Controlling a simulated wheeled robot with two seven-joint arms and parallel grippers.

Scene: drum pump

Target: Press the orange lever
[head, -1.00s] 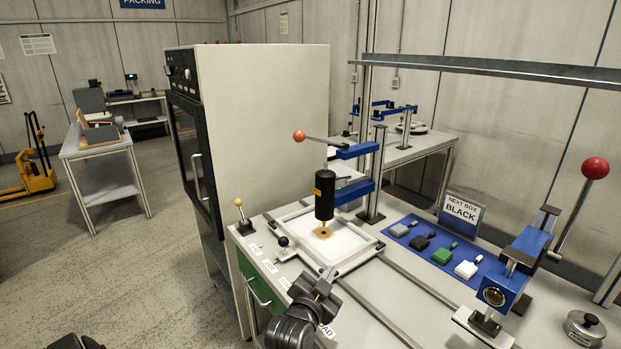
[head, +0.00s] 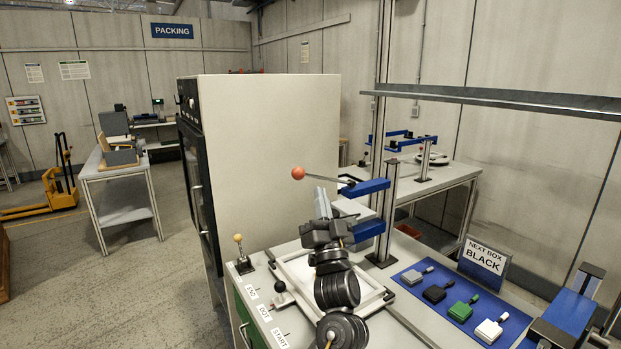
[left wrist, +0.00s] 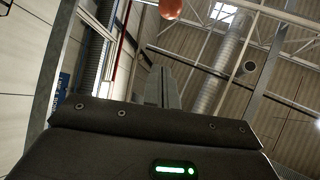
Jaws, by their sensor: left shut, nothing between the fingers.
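The orange lever (head: 298,173) is a round orange knob on a thin rod that rises slightly leftward from a blue bracket (head: 364,188) on a metal post. My left gripper (head: 319,190) is shut and empty, with its fingers pointing up. In the head view its tips show just below and right of the knob, near the rod; I cannot tell whether they touch it. In the left wrist view the shut fingers (left wrist: 159,85) point up, and the orange knob (left wrist: 171,8) is cut by the top edge, apart from them. My right gripper is not in view.
A small yellow-knobbed lever (head: 238,238) and a black knob (head: 278,286) stand at the bench's left edge. My arm partly covers the white frame (head: 290,262). A blue mat (head: 437,313) holds several coloured blocks. A tall white cabinet (head: 265,130) stands behind.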

